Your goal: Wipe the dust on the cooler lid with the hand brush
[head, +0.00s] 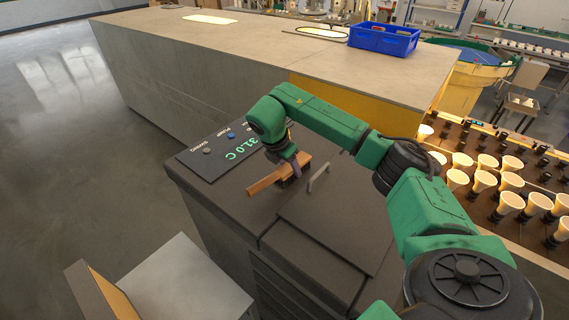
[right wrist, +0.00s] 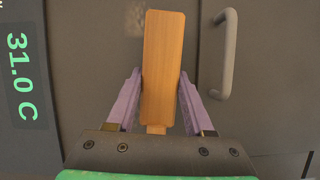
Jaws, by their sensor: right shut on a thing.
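The hand brush (head: 265,182) is a flat block of orange-brown wood. My right gripper (head: 295,167) is shut on it, and it also shows between the purple fingers in the right wrist view (right wrist: 162,65). The brush is over the dark top of the cooler (head: 240,208), left of the metal lid handle (head: 318,178). I cannot tell whether it touches the surface. A small pale dust patch (right wrist: 133,18) shows in the right wrist view, just left of the brush's far end. The bristles are hidden. My left gripper is not in view.
A control panel (head: 217,150) reading 31.0 C lies left of the brush. A long grey counter (head: 240,50) with a blue crate (head: 384,39) stands behind. Lit bulbs in a rack (head: 485,180) are at the right.

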